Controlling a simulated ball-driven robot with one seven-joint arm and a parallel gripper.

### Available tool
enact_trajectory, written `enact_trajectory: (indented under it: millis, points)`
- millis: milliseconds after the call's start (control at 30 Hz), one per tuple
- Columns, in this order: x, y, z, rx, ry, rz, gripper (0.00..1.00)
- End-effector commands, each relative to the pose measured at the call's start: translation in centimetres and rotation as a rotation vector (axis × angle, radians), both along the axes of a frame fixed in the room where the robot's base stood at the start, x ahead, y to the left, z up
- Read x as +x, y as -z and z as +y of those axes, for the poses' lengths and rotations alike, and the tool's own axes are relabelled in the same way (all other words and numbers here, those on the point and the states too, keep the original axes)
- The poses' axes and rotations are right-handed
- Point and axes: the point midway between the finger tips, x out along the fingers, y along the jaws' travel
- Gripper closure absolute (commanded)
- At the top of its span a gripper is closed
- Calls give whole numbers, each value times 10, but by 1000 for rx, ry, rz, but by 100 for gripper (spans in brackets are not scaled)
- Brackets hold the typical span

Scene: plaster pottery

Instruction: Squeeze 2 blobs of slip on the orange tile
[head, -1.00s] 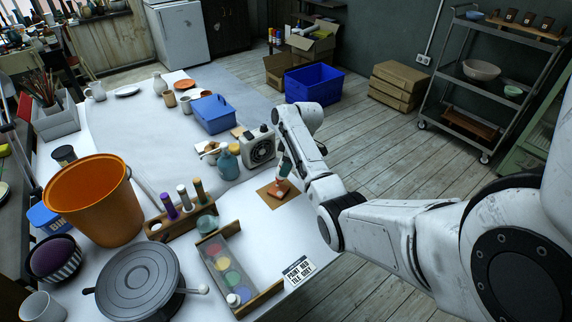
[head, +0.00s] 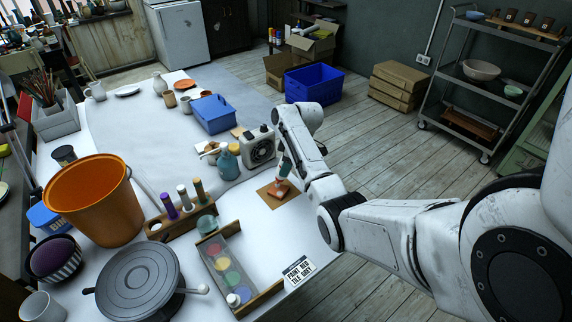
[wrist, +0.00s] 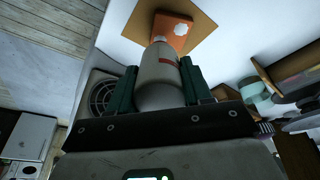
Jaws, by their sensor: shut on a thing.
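My gripper (wrist: 158,72) is shut on a white squeeze bottle (wrist: 160,82) with a red band. The bottle's narrow nozzle points at the orange tile (wrist: 164,26), and its tip is over or close to the tile; I cannot tell whether it touches. One white blob of slip (wrist: 181,30) shows on the tile, right of the nozzle in the wrist view. The bottle hides part of the tile. In the head view the tile (head: 275,193) lies on a brown board (head: 286,198) at the table's edge, below my gripper (head: 284,168).
A fan box (head: 262,148) and a blue-green jug (head: 227,164) stand behind the board. A tray of coloured pots (head: 217,250) and a sign (head: 299,270) are nearer the front. An orange bucket (head: 95,205) stands at the left. Bare white tabletop lies between tray and board.

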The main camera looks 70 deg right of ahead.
Motion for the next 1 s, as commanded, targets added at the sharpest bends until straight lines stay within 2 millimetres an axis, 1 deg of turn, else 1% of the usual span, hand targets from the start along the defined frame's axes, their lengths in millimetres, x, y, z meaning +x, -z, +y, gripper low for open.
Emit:
enact_trajectory:
  millis: [367,467,800,900,1000]
  points:
    - [0,-1,0,-1,0,0,59]
    - [0,-7,0,-1,0,-1,59]
    - [0,-38,0,-1,0,-1,59]
    - [0,-42,0,-1,0,-1,59]
    - [0,-41,0,-1,0,-1,59]
